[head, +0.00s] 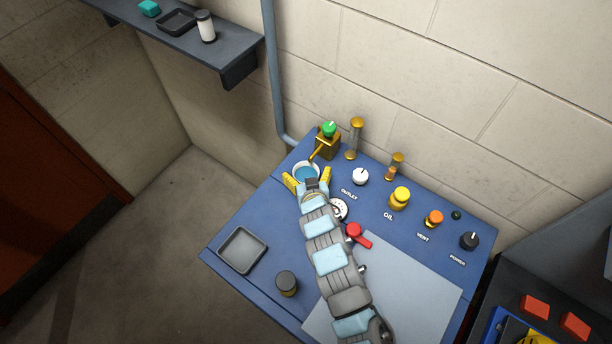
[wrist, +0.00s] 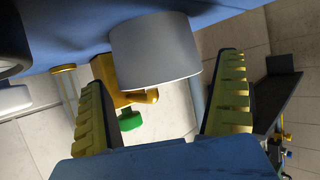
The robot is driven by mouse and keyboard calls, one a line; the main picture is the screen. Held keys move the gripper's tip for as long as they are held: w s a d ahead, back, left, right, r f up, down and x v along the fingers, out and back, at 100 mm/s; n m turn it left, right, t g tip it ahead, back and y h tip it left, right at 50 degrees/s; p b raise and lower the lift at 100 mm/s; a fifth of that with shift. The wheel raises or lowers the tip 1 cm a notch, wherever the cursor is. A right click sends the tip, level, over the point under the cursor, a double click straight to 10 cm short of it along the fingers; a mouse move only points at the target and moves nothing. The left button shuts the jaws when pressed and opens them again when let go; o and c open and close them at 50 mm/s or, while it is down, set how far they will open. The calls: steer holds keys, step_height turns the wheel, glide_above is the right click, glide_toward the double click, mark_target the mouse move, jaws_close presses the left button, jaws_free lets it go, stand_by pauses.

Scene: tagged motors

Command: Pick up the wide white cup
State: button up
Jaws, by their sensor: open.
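The wide white cup (head: 296,168) stands on the blue bench top near its back left edge, under a brass spout; its inside looks blue. In the wrist view the cup (wrist: 155,50) is a plain pale cylinder, tilted by the camera angle. My gripper (head: 307,174) is open, with one yellow-padded finger on each side of the cup. In the wrist view my gripper (wrist: 168,75) shows the cup at the fingertips, in the gap between them. A gap shows on the right side; I cannot tell whether the left finger touches it.
The brass tap (head: 328,144) with a green knob stands just behind the cup. An outlet knob (head: 360,176), a yellow oil knob (head: 400,198) and a red lever (head: 357,233) lie to the right. A dark tray (head: 242,250) and a dark-lidded jar (head: 287,283) are at the front left.

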steer(key=shift+w+a+f, duration=0.1)
steer(key=shift+w+f, duration=0.15)
steer(key=shift+w, duration=0.25)
steer(key=c, duration=1.1)
